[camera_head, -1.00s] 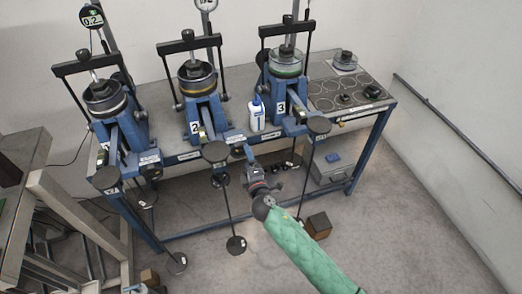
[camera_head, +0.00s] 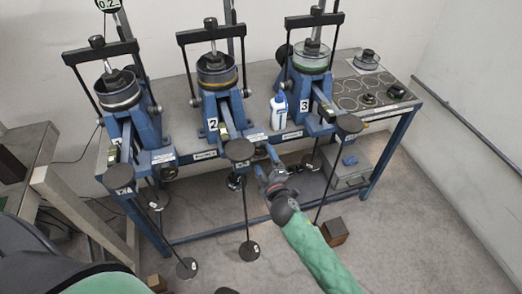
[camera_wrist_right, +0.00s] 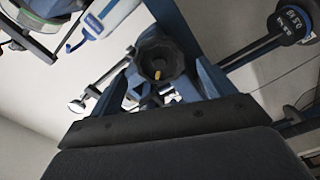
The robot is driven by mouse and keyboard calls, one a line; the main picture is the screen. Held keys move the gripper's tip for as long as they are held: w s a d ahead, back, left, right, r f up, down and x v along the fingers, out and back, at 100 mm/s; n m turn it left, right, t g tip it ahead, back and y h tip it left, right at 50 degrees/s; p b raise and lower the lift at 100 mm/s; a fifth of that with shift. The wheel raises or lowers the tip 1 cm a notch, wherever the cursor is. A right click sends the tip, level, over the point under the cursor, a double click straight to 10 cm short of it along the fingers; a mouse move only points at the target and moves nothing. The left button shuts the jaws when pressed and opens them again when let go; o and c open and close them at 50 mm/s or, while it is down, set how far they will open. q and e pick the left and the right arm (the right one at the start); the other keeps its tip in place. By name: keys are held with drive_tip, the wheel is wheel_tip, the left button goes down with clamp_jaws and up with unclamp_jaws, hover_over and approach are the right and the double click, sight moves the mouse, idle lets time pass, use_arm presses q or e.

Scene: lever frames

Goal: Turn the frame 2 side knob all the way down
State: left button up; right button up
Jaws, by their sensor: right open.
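Frame 2 (camera_head: 216,99) is the middle blue lever frame, with a "2" label and a dark cylinder on top. My right gripper (camera_head: 268,156) is open and empty, in front of the bench edge, just right of frame 2's round black lever weight (camera_head: 239,150). In the right wrist view a black lobed knob (camera_wrist_right: 162,60) on a blue part lies straight ahead, beyond the dark gripper pad, with a gap between. I cannot tell for sure that it is frame 2's side knob. The knob is hard to make out in the head view. My left gripper is not visible.
Frame 1 (camera_head: 124,109) stands left and frame 3 (camera_head: 308,83) right on the bench. A white bottle (camera_head: 278,111) stands between frames 2 and 3. Hanging rods with discs (camera_head: 249,251) reach below the bench edge. A brown block (camera_head: 334,232) lies on the floor.

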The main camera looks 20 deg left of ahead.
sight(261, 151)
drive_tip(key=x, duration=0.4)
drive_tip(key=shift+w+a+b, duration=0.35)
drive_tip(key=shift+w+a, duration=0.05)
drive_tip(key=shift+w, duration=0.2)
drive_tip(key=shift+c, duration=1.3)
drive_tip(key=c, duration=1)
drive_tip(key=shift+r, duration=0.1)
drive_tip(key=shift+n+p, duration=0.3)
drive_tip(key=shift+n, duration=0.5)
drive_tip(key=shift+w+r+n+p, duration=0.1)
drive_tip(key=shift+n+p, duration=0.75)
drive_tip(key=shift+n, duration=0.35)
drive_tip(key=n+p, duration=0.1)
drive_tip(key=n, duration=0.1)
drive_tip(key=shift+n, duration=0.4)
drive_tip(key=o, duration=1.1)
drive_tip(key=shift+c, duration=0.2)
drive_tip(key=shift+o, duration=1)
drive_tip(key=shift+a+f, duration=0.2)
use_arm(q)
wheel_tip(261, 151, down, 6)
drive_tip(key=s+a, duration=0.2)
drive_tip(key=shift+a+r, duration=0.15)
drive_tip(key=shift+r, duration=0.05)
